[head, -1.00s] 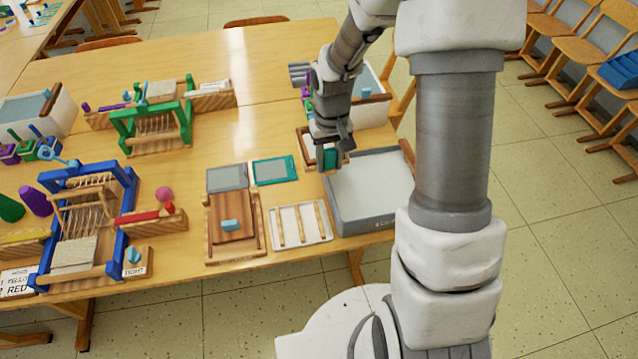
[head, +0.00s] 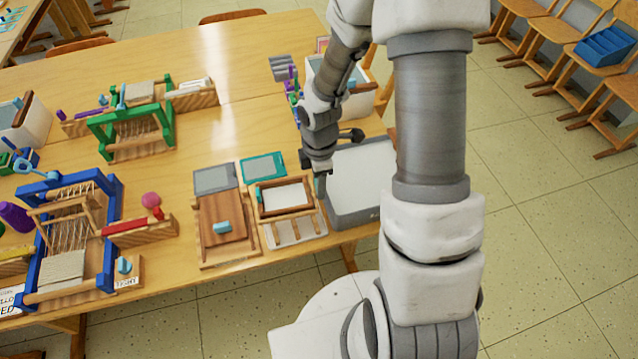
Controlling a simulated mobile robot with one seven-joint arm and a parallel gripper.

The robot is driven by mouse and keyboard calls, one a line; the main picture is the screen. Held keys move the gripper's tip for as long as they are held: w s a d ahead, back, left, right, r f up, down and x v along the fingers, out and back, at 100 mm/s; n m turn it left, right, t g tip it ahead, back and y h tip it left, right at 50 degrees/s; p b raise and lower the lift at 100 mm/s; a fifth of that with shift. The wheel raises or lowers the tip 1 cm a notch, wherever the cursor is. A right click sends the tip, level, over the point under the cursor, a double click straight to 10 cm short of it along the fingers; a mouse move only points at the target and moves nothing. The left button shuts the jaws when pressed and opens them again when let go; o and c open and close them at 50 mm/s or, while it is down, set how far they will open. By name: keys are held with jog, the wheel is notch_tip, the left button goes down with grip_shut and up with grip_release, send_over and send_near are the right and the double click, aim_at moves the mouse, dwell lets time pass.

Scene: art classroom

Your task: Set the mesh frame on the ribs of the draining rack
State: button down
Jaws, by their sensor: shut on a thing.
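The mesh frame (head: 286,212), a wooden rectangle around a pale mesh, is over the far part of the draining rack. The draining rack (head: 290,243) is a white tray with wooden ribs; its near end shows below the frame and its far part is hidden. My gripper (head: 321,187) is at the frame's right side, shut on it, with its fingertips pointing down. The frame looks roughly level. I cannot tell whether it touches the ribs or hangs just above them.
A grey basin (head: 350,215) of pale content stands right of the rack, partly behind my arm. A wooden press board (head: 222,245) lies to the left, with a grey mesh panel (head: 215,179) behind it. A teal-framed screen (head: 263,167) lies just behind the mesh frame.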

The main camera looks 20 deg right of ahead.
jog(key=shift+s+f+n, duration=0.1)
jog(key=shift+f+n, duration=0.2)
jog(key=shift+n, duration=0.1)
notch_tip(320, 180, down, 5)
jog(key=b, duration=0.4)
jog(key=shift+r+b, duration=0.2)
jog(key=shift+b, duration=0.1)
jog(key=shift+r, duration=0.2)
jog(key=shift+f, duration=0.3)
dwell(0.3)
jog(key=shift+f, duration=0.3)
jog(key=shift+f, duration=0.2)
dwell(0.9)
jog(key=shift+f+b, duration=0.4)
jog(key=shift+b, duration=0.05)
jog(key=shift+f, duration=0.45)
dwell(1.0)
